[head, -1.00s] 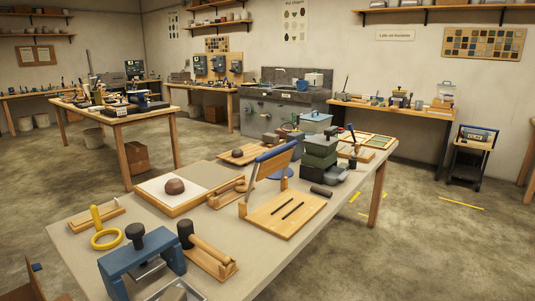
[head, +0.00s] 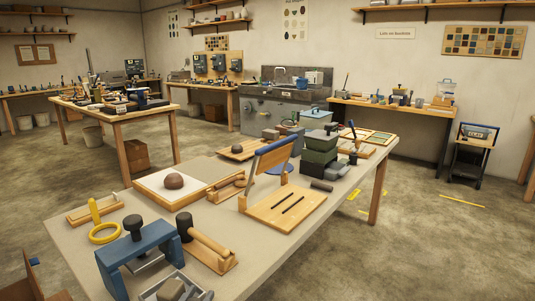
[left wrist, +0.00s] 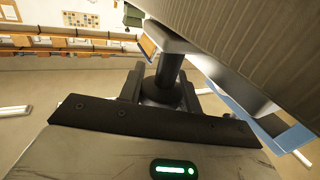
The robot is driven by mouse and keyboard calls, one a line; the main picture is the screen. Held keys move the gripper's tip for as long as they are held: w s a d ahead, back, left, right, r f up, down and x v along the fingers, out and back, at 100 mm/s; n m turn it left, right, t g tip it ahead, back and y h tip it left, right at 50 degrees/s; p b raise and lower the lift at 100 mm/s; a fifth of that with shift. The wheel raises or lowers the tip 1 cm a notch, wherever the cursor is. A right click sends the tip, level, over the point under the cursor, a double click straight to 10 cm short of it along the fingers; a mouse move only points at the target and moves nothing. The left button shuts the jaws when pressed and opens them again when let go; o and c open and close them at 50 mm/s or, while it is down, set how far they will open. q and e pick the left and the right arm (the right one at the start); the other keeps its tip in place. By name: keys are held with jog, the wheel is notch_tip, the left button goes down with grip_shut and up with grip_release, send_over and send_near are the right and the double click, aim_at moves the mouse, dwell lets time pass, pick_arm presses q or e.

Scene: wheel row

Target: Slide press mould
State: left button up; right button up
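In the head view a blue press frame (head: 128,250) stands at the table's near left corner, with a dark knob (head: 132,222) on top. A grey metal tray (head: 202,297), likely the mould, sits at the bottom edge, in front of the press, cut off by the picture. A grey-brown block (head: 171,289) lies in it. Neither gripper shows clearly in the head view. In the left wrist view my left gripper (left wrist: 160,95) shows its dark body; dark parts flank a dark cylinder, and its opening is unclear. My right gripper is out of view.
Right of the press lies a wooden stand with a dark upright post (head: 184,226) and a rod. A yellow ring (head: 105,240) lies behind the press. A slotted wooden board (head: 258,222) and a clay ball on a board (head: 150,188) are farther back. Bare table (head: 252,264) shows at right front.

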pick_arm(q)
jog(key=o, duration=1)
jog(key=shift+s, duration=0.15)
jog(key=shift+p+v, duration=0.75)
jog(key=shift+v, duration=0.2)
jog(key=shift+p+v, duration=1.15)
jog(key=shift+v, duration=1.3)
jog(key=shift+a, duration=0.1)
